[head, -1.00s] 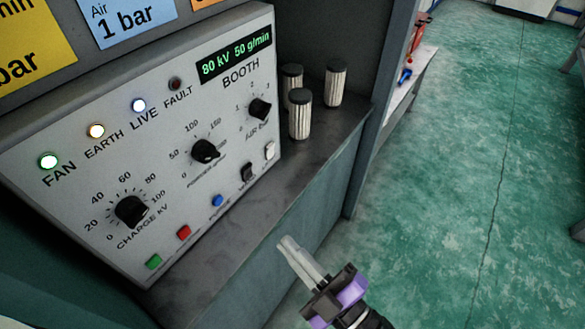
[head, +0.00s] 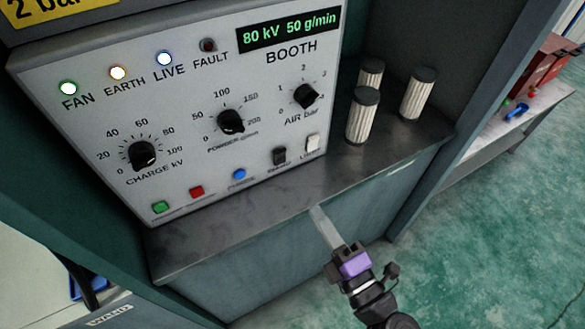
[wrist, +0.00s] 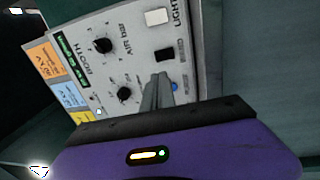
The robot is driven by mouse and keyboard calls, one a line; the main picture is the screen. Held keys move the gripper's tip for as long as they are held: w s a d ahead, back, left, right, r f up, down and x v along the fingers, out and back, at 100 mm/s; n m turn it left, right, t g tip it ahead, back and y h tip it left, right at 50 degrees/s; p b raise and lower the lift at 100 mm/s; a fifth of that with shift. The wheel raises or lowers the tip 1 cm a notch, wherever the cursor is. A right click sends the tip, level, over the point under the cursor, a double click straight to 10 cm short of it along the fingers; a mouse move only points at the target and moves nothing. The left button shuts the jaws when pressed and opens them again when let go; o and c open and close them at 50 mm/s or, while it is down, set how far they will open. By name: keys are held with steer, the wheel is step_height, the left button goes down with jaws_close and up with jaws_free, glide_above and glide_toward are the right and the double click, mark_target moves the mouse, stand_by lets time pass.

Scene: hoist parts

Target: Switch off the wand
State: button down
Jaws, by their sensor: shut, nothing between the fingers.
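The control panel (head: 185,165) is grey and slanted, headed BOOTH. A black rocker switch (head: 280,157) with a small, blurred label sits on its lower right, between the blue button (head: 239,174) and the white LIGHT switch (head: 313,143). The black rocker also shows in the wrist view (wrist: 164,54), just above the fingertips. My gripper (head: 316,211) is shut and empty, in front of the ledge, below and to the right of the black rocker and apart from it. In the wrist view my closed fingers (wrist: 158,82) cover part of the panel near the blue button.
Knobs for charge, powder and air (head: 305,96) sit on the panel, with green and red buttons below. The FAN, EARTH and LIVE lamps are lit; FAULT is dark. Several pleated filter cartridges (head: 362,116) stand on the ledge (head: 300,195) right of the panel.

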mark_target(280, 155)
steer(key=p+x, duration=0.1)
steer(key=x, duration=1.2)
steer(key=shift+w+a+r, duration=0.1)
steer(key=shift+w+a, duration=0.2)
steer(key=shift+w, duration=0.1)
steer(key=shift+r, duration=0.1)
steer(key=shift+w+a+r+p, duration=0.15)
steer(key=shift+w+r+p, duration=0.1)
steer(key=shift+p, duration=0.15)
steer(key=shift+s+f, duration=0.1)
steer(key=shift+f, duration=0.05)
